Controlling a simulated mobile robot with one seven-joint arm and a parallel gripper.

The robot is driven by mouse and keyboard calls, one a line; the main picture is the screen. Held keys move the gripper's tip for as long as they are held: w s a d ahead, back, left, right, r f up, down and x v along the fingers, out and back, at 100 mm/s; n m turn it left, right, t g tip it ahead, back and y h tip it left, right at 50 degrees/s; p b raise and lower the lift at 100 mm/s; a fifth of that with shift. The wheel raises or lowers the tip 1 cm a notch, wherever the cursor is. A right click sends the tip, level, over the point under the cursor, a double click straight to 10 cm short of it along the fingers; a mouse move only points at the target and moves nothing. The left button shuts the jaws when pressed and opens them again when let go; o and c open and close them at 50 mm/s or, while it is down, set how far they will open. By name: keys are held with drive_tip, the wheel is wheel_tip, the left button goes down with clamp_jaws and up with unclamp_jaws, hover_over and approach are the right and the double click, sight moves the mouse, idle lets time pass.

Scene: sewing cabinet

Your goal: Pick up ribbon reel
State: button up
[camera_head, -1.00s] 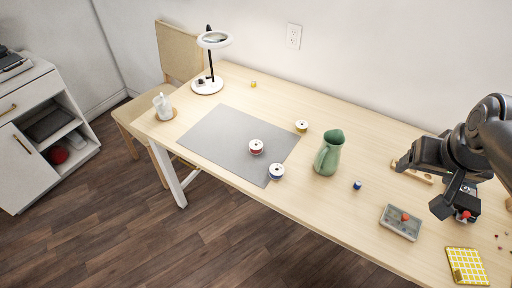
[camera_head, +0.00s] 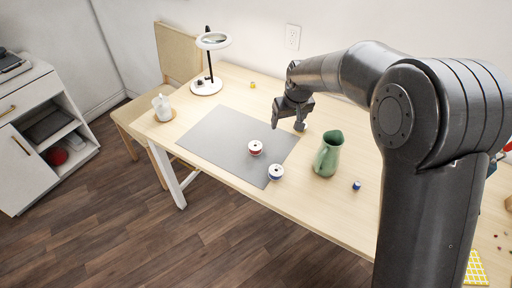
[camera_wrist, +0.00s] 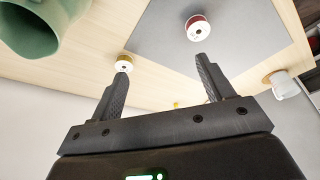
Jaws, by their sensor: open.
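Three ribbon reels with white faces show: a red one (camera_head: 255,148) on the grey mat, a blue one (camera_head: 276,172) at the mat's front edge, and a yellow one (camera_wrist: 124,64) on the bare wood. The red reel also shows in the wrist view (camera_wrist: 198,28). My gripper (camera_head: 287,124) is open and empty over the table near the mat's back right corner. In the wrist view its fingers (camera_wrist: 161,68) are wide apart; the yellow reel appears just beyond the left fingertip. In the head view the gripper hides the yellow reel.
A green pitcher (camera_head: 328,155) stands right of the mat (camera_head: 215,135), with a small blue spool (camera_head: 356,185) beyond it. A ring lamp (camera_head: 207,86) and a white cup-like item (camera_head: 163,108) stand at the left. My arm covers the table's right side.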

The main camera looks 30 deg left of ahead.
drive_tip(key=n, duration=0.1)
approach(256, 144)
drive_tip(key=f, duration=0.3)
drive_tip(key=shift+w+f+g, duration=0.25)
drive_tip(key=shift+g, duration=0.15)
drive_tip(key=shift+a+x, duration=0.15)
drive_tip(key=shift+x, duration=1.25)
drive_tip(key=shift+a+x, duration=0.1)
drive_tip(key=shift+x, duration=1.25)
drive_tip(key=shift+c, duration=0.3)
drive_tip(key=c, duration=1)
drive_tip(key=shift+r, duration=0.15)
